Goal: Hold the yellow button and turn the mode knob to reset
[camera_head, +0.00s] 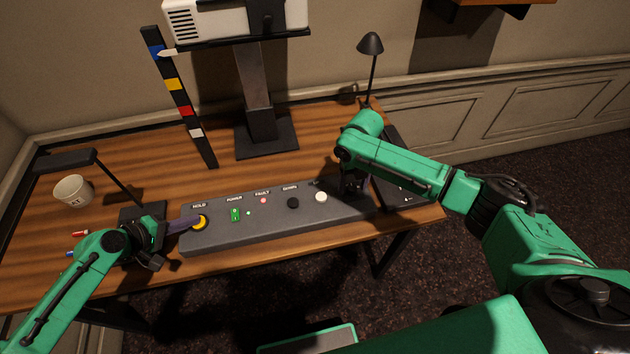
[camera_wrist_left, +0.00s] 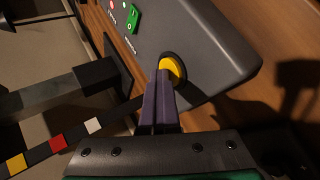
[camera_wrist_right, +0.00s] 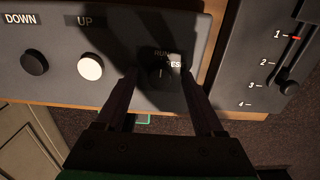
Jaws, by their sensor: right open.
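The yellow button (camera_head: 201,223) sits under the HOLD label at the left end of the grey control panel (camera_head: 240,236). My left gripper (camera_head: 192,221) is shut with its fingertips at the button. In the left wrist view the fingers meet against the near side of the yellow button (camera_wrist_left: 172,69), apparently touching it; how far it is pressed I cannot tell. The dark mode knob (camera_wrist_right: 159,76) shows in the right wrist view, its light mark roughly upright below RUN, with RESET partly hidden to the right. My right gripper (camera_wrist_right: 158,74) is open, one finger on each side of the knob.
The panel also carries a green power switch (camera_head: 235,215), a red fault light (camera_head: 263,201), a black DOWN button (camera_head: 293,203) and a white UP button (camera_head: 321,197). A slider unit (camera_wrist_right: 270,60) stands right of the panel. A cup (camera_head: 73,191) stands at the left.

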